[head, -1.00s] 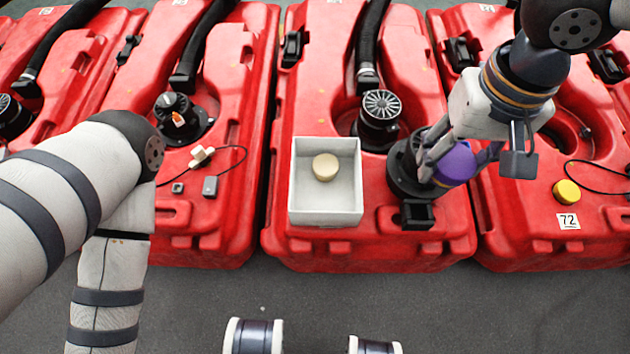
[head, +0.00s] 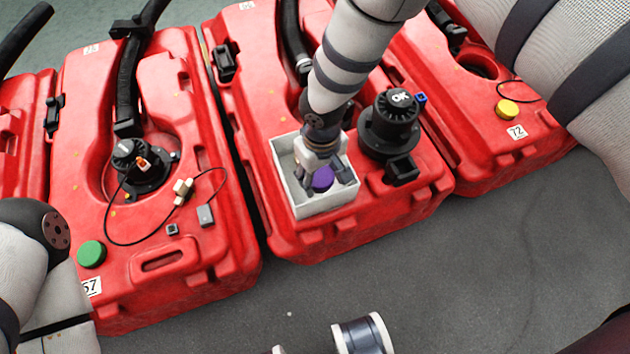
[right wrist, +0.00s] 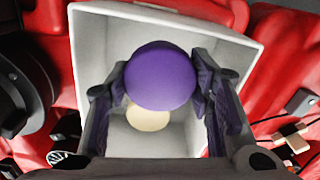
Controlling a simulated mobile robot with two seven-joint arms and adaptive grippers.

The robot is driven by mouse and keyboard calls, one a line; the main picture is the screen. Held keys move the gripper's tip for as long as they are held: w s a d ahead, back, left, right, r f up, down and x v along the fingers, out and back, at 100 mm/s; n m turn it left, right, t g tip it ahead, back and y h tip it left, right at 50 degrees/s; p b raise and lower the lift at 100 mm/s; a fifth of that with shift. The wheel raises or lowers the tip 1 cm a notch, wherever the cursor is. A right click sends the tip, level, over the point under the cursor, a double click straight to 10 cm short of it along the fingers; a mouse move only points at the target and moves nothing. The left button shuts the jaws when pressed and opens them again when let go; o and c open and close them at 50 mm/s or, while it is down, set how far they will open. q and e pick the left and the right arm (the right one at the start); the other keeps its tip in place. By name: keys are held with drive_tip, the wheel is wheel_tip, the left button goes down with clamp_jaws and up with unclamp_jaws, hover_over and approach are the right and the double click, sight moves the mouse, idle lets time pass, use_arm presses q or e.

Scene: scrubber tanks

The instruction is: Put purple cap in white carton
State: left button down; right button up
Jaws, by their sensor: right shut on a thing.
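The white carton (head: 327,204) stands open on the middle red tank. My right gripper (head: 325,181) reaches down over it, shut on the purple cap (head: 322,179). In the right wrist view the purple cap (right wrist: 160,76) sits between both fingers, in front of the carton's opening (right wrist: 235,55). A cream round cap (right wrist: 148,117) lies inside the carton, partly hidden behind the purple cap. In the head view the cream cap is hidden. How far the purple cap is above the carton floor is hard to tell. My left gripper is out of view.
A black fitting marked OK (head: 397,108) stands right of the carton. A green cap (head: 92,254) lies on the left tank, with a cable and small connectors (head: 183,188). A yellow cap (head: 507,109) is on the right tank.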

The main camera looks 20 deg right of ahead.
sight(319, 185)
wheel_tip(319, 185, down, 4)
drive_tip(key=shift+f+b, duration=0.15)
drive_tip(key=shift+b, duration=0.4)
drive_tip(key=shift+f, duration=0.15)
drive_tip(key=o, duration=0.9)
drive_tip(key=shift+o, duration=0.2)
wheel_tip(319, 185, up, 12)
drive_tip(key=p, duration=0.3)
drive_tip(key=shift+r, duration=0.2)
drive_tip(key=shift+r+p, duration=0.1)
drive_tip(key=shift+p, duration=0.2)
